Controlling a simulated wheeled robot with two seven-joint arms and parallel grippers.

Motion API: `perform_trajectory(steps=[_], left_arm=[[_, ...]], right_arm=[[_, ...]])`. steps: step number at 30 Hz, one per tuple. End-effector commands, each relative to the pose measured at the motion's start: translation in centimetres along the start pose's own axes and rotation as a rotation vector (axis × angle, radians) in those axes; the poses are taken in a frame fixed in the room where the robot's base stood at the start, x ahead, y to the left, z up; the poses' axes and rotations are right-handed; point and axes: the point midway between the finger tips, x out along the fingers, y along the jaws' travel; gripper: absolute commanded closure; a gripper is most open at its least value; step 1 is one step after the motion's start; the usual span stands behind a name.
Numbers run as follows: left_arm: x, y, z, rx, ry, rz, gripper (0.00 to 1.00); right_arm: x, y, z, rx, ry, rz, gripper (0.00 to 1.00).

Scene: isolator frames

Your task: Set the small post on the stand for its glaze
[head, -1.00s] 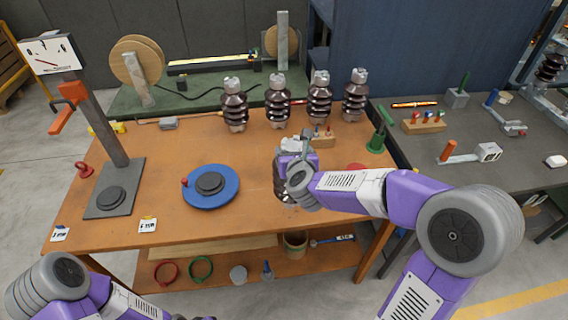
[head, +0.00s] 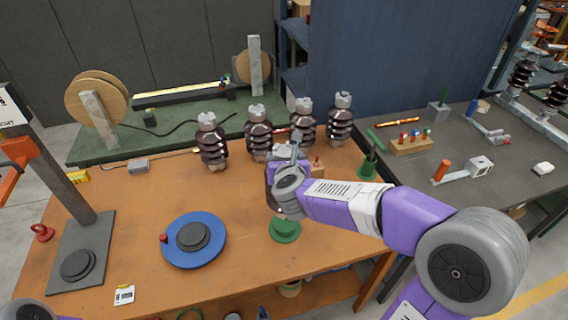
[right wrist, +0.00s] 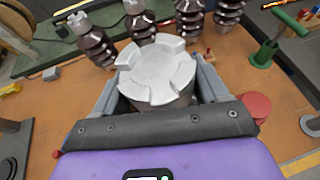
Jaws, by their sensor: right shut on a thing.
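A brown ribbed post with a pale slotted cap (right wrist: 155,70) is held by my right gripper (head: 280,180). In the right wrist view the jaws lie on both sides of the post below its cap. In the head view my wrist hides most of this post, and I cannot tell whether its foot touches the table. A green round stand (head: 285,229) sits on the table just below the gripper. A blue round turntable (head: 212,252) with a dark centre disc stands to the left. A grey base (head: 95,235) with a column and dark disc stands farther left. My left gripper is out of view.
Several similar brown posts (head: 257,135) stand in a row at the back of the orange table (head: 135,215). A red disc (right wrist: 257,105) lies right of the held post. A green-handled tool (head: 370,160) stands at the right edge. The table between turntable and posts is clear.

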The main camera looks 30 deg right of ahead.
Motion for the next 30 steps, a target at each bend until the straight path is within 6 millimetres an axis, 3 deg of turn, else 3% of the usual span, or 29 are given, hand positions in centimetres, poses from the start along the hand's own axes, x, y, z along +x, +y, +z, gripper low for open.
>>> perform_trajectory(steps=[10, 18, 30], left_arm=[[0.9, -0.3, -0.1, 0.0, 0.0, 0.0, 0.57], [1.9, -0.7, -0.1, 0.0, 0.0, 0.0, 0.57], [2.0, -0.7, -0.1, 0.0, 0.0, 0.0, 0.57]], right_arm=[[0.9, 0.1, -1.6, 0.001, -0.022, 0.0, 1.0], [2.0, 0.1, -4.2, 0.0, -0.022, -0.001, 1.0], [2.1, 0.1, -4.6, 0.001, -0.024, 0.0, 1.0]])
